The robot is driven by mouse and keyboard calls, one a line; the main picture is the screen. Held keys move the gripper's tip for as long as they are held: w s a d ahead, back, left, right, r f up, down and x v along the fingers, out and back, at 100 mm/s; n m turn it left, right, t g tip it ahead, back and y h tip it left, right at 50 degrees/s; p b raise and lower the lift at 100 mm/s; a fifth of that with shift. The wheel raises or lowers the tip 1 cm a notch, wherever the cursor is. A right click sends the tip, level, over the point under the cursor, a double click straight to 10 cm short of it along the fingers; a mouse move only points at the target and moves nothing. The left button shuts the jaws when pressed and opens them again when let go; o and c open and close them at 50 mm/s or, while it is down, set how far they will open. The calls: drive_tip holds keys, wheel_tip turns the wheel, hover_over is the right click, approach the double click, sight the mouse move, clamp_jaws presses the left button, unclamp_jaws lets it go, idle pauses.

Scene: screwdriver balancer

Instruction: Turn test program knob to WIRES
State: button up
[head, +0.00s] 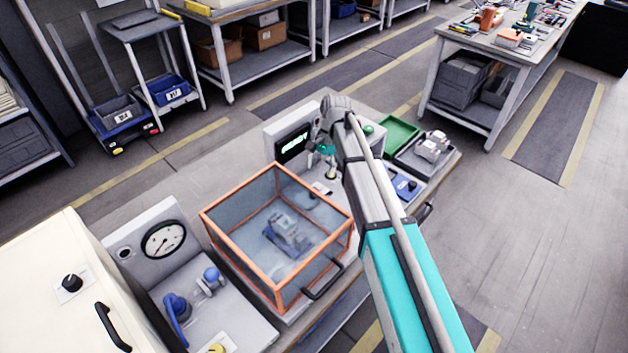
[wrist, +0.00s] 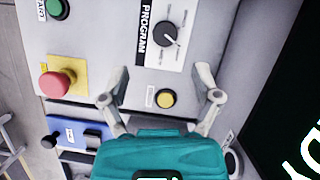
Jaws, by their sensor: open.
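The test program knob (wrist: 166,37) is black and round with a pale pointer line, on a white plate marked PROGRAM on the grey panel. The small position words around it are too blurred to read, so I cannot tell which one it points to. My gripper (wrist: 162,70) is open and empty, its fingertips spread to either side and below the knob in the wrist view, apart from it. In the head view my gripper (head: 327,150) is over the test panel beside the display, and I cannot make out the knob there.
A yellow button (wrist: 165,98) shows between the fingers. A red mushroom button (wrist: 56,84) and a green button (wrist: 57,8) are left. A lit display (head: 293,144) stands behind the panel. An orange-framed clear box (head: 226,241) and a green tray (head: 399,130) are nearby.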

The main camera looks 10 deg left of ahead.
drive_tip(key=shift+m+y, duration=0.5)
drive_tip(key=shift+m, duration=0.2)
drive_tip(key=p+v, duration=0.4)
drive_tip(key=v, duration=0.1)
drive_tip(key=shift+d+r, duration=0.1)
drive_tip(key=shift+r, duration=0.35)
drive_tip(key=shift+f, duration=0.2)
drive_tip(key=b+x, duration=1.3)
drive_tip(key=shift+f, duration=0.3)
clamp_jaws()
